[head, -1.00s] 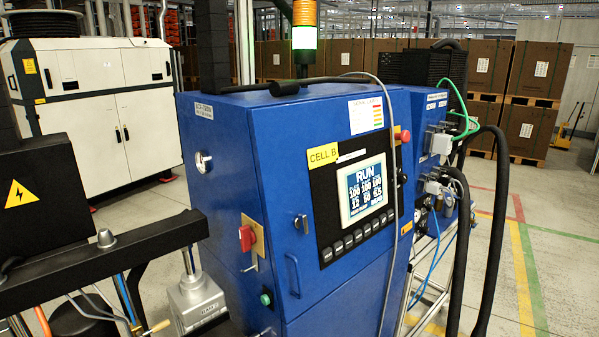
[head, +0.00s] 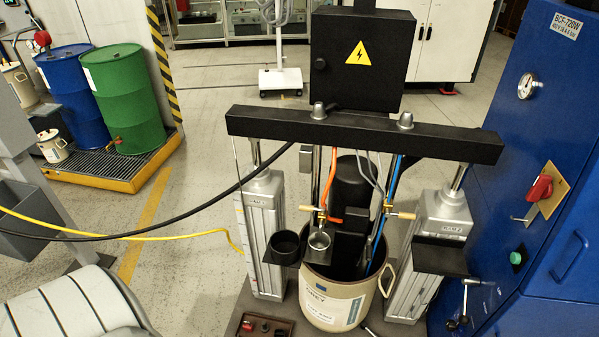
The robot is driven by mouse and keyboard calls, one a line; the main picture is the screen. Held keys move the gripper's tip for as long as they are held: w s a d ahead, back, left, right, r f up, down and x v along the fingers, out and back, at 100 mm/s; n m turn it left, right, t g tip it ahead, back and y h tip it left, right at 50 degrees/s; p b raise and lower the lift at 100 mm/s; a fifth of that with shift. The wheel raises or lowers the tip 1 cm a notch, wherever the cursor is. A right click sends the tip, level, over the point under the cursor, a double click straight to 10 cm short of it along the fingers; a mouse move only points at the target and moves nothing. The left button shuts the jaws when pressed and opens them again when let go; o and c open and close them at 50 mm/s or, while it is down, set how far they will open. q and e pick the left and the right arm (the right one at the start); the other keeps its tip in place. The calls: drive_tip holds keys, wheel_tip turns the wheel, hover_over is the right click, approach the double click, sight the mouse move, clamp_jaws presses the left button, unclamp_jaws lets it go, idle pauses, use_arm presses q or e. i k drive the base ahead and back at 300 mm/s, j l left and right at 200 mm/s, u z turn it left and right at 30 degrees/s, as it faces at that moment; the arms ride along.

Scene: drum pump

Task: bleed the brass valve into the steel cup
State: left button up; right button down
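A small steel cup (head: 319,241) stands on a dark bracket at the front of the drum pump, above the rim of the cream drum (head: 330,296). A brass valve (head: 321,213) with a short wooden handle sits just above the cup, by an orange hose. A second brass valve (head: 389,209) with a wooden handle pointing right sits farther right, by a blue hose. Any liquid in the cup is too small to tell. Neither of my grippers is in view.
A black crossbeam (head: 365,134) spans two silver columns (head: 262,235) around the drum. A black cup (head: 286,242) stands left of the steel cup. A black cable (head: 150,237) and yellow hose (head: 190,233) cross at left. A blue cabinet (head: 540,110) stands right.

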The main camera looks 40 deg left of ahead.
sight(306, 208)
drive_tip(key=u, duration=1.05)
drive_tip(key=i+j+z, duration=0.2)
drive_tip(key=j, duration=0.15)
drive_tip(key=k, duration=0.1)
